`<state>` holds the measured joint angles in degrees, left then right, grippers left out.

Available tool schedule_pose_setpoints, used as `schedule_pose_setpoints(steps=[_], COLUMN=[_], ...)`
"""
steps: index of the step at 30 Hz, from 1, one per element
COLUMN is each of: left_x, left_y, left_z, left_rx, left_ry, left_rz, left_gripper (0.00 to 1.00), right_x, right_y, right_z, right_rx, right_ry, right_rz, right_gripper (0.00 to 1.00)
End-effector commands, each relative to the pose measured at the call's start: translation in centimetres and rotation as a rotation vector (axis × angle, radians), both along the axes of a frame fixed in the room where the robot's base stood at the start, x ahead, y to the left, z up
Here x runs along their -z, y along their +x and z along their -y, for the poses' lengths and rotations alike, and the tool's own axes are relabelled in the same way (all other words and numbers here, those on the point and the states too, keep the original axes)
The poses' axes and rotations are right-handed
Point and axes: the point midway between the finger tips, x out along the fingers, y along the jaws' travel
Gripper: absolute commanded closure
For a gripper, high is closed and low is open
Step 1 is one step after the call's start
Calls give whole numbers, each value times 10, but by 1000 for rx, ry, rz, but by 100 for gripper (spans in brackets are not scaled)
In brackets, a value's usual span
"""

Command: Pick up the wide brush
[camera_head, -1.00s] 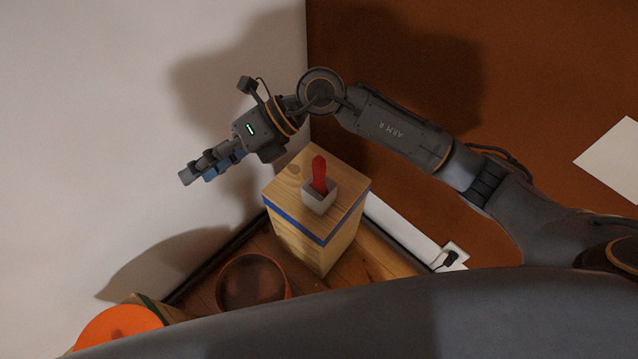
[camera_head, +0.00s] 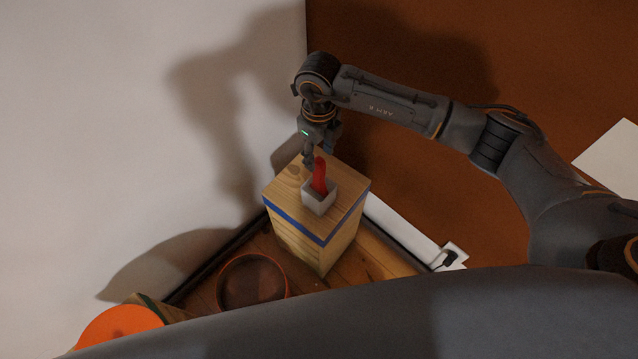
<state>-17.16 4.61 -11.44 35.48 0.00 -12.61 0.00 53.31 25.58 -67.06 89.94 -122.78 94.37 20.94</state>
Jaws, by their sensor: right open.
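A red upright object (camera_head: 319,176), seemingly the brush's handle, stands in a small whitish square cup (camera_head: 319,201). Its lower part is hidden inside the cup, so I cannot tell how wide the brush is. The cup stands on top of a wooden block-like stand (camera_head: 298,228) with a blue band. My right gripper (camera_head: 309,161) points down just behind and above the red handle, close to it. It is open and holds nothing that I can see; its fingertips are small and partly merge with the handle. My left gripper is not in view.
The stand is in a corner between a white wall (camera_head: 150,120) and a brown wall (camera_head: 560,70). A round brown bowl (camera_head: 283,284) is on the wooden floor at front left, near an orange round thing (camera_head: 120,324). A socket with a plug (camera_head: 450,257) is at right.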

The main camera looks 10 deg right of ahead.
Motion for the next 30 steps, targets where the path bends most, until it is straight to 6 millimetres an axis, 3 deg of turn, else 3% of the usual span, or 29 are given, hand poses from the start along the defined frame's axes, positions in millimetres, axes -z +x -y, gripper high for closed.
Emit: schedule_pose_setpoints(steps=[5,15,23,30], left_x=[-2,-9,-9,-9], left_y=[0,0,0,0], left_z=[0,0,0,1], left_rx=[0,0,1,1], left_ry=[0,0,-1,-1], left_rz=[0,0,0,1], left_gripper=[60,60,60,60], right_x=[12,56,60,59], right_y=[0,4,4,4], right_z=[0,1,1,1], right_rx=[0,0,-1,-1], right_ry=[1,2,1,1], right_rz=[-1,-1,0,0], right_gripper=[53,53,53,98])
